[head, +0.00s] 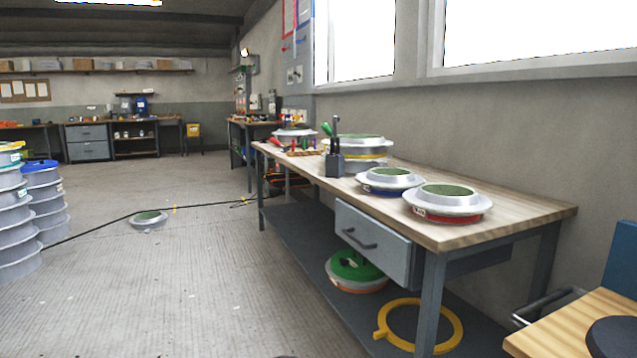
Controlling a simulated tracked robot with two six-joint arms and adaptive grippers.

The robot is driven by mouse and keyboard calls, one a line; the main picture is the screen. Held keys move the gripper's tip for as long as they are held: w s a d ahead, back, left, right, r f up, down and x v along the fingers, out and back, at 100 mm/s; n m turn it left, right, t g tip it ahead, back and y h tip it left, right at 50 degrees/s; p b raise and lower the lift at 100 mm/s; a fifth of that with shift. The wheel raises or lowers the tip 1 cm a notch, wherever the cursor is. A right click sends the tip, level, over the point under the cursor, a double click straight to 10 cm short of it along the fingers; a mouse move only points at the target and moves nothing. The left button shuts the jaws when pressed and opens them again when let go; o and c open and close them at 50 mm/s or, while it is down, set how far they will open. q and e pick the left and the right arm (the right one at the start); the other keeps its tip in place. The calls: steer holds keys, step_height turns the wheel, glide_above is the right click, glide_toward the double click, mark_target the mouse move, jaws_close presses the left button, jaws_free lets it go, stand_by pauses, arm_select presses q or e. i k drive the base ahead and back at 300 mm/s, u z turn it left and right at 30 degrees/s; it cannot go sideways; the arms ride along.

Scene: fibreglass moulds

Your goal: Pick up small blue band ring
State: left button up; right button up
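A small grey flanged mould ring with a blue band (389,180) and a green top lies flat on the wooden workbench (520,212). It sits just left of and behind a similar ring with a red band (447,203), which is closer to me. From here the two look nearly touching; I cannot tell if there is a gap. Neither of my grippers shows in the head view.
A dark tool holder (335,164) and a larger yellow-banded mould (360,147) stand behind the blue-banded ring. The shelf below holds a green-topped mould (355,272) and a yellow ring (381,333). A floor mould (148,219) lies by a black cable. Stacked moulds (12,225) stand left.

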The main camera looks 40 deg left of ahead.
mark_target(386, 182)
steer(key=z, duration=0.55)
steer(key=i, duration=0.1)
steer(key=u, duration=1.35)
steer(key=k, duration=0.9)
steer(key=u, duration=0.15)
steer(key=i, duration=0.9)
steer(key=z, duration=0.2)
steer(key=k, duration=0.8)
steer(key=u, duration=0.2)
steer(key=i, duration=0.7)
